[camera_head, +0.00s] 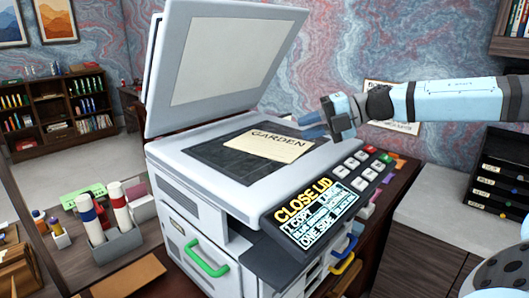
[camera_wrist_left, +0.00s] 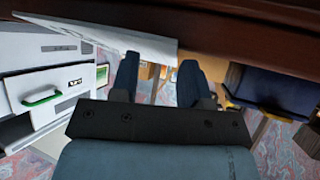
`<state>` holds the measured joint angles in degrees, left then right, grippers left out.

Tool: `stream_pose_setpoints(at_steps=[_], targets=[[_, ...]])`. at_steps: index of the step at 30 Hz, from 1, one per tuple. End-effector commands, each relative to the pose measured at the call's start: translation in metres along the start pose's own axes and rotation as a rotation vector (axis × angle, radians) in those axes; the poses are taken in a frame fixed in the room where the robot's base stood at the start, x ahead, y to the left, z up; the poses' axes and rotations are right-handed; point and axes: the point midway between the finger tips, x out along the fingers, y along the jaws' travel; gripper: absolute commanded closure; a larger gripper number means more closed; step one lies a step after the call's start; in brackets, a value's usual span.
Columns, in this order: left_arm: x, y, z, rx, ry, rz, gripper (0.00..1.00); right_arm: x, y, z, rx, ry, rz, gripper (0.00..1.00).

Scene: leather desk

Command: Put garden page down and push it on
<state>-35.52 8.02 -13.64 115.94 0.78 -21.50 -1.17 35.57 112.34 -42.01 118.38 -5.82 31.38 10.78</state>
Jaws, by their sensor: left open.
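The garden page (camera_head: 272,142), a cream sheet marked GARDEN, lies flat on the dark glass (camera_head: 210,158) of the copier (camera_head: 190,190). The copier's lid (camera_head: 220,60) stands raised. My right gripper (camera_head: 311,125) comes in from the right beside the page's far right corner, its blue fingers apart; I cannot tell if they touch the page. My left gripper (camera_wrist_left: 158,72) shows only in the left wrist view, open, with nothing between its fingers. The copier's green handle (camera_wrist_left: 42,97) shows at the left there.
The copier's screen (camera_head: 318,213) reads CLOSE LID, 1 COPY, ONE SIDE, with several buttons (camera_head: 365,170) beside it. Bottles (camera_head: 118,205) stand in a grey holder at the left. A black tray stack (camera_head: 500,170) stands at the right on a pale counter (camera_head: 435,165).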

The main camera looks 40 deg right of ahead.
Motion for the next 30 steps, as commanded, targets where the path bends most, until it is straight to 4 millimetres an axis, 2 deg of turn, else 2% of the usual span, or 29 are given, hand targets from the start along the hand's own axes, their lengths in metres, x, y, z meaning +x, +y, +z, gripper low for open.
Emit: stream_pose_setpoints(at_steps=[11,14,23,30], targets=[[0.001,-0.001,0.002,-0.002,-0.008,-0.001,0.57,-0.003,0.001,0.000,0.000,-0.001,0.000,0.79],[-0.001,-0.001,0.000,-0.002,-0.012,-0.002,0.57,-0.010,0.010,0.001,-0.001,-0.003,0.000,0.79],[-0.007,-0.004,-0.009,-0.002,-0.033,-0.008,0.57,-0.048,0.052,0.001,-0.002,-0.003,0.000,0.79],[-0.007,-0.005,-0.008,0.000,-0.033,-0.010,0.57,-0.053,0.056,0.000,0.001,-0.001,0.000,0.79]])
